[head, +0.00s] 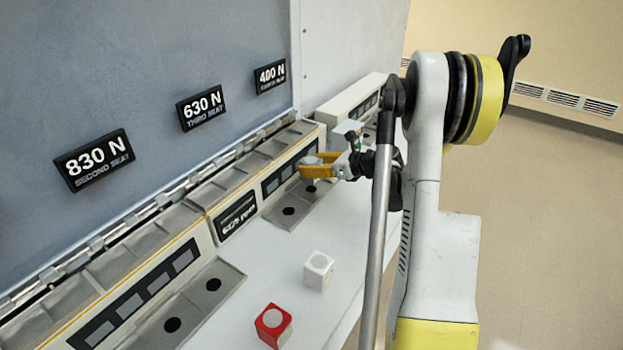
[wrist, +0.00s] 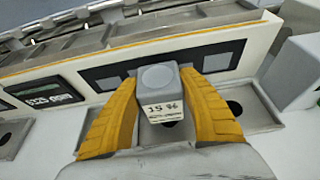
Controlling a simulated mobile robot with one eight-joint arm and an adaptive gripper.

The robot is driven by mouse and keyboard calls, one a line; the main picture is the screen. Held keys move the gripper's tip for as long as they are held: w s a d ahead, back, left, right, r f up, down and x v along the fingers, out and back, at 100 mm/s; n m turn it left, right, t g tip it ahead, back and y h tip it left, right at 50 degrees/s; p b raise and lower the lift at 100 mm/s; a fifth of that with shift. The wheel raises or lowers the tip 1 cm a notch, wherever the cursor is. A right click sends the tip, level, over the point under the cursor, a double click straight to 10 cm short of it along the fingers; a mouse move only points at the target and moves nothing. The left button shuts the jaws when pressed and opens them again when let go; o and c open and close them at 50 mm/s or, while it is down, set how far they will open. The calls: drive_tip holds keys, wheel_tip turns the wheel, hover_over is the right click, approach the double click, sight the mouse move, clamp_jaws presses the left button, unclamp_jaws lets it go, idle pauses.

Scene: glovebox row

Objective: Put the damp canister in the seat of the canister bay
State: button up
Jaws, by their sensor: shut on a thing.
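My gripper (wrist: 160,105) is shut on a grey canister (wrist: 158,77) with a round top and a label reading "15 %". In the head view my gripper (head: 322,165) has yellow fingers, with the grey canister partly hidden between them. The canister is upright in front of a bay panel with dark windows (wrist: 222,58). Below it is a grey tray (wrist: 262,108) with dark round seats. One seat (wrist: 235,107) shows open to the right; another is mostly hidden behind the canister. I cannot tell how high the canister is above the tray.
A white block (head: 319,270) and a red block (head: 273,325) stand on the white bench. Another tray with dark holes (head: 172,325) lies at the lower left. Signs reading "830 N" (head: 94,160), "630 N" (head: 201,107) and "400 N" (head: 270,76) hang on the grey wall.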

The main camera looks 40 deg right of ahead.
drive_tip(key=shift+f+b, duration=0.85)
drive_tip(key=shift+f, duration=1)
drive_tip(key=shift+f, duration=0.15)
drive_tip(key=o, duration=1.2)
drive_tip(key=shift+c, duration=0.2)
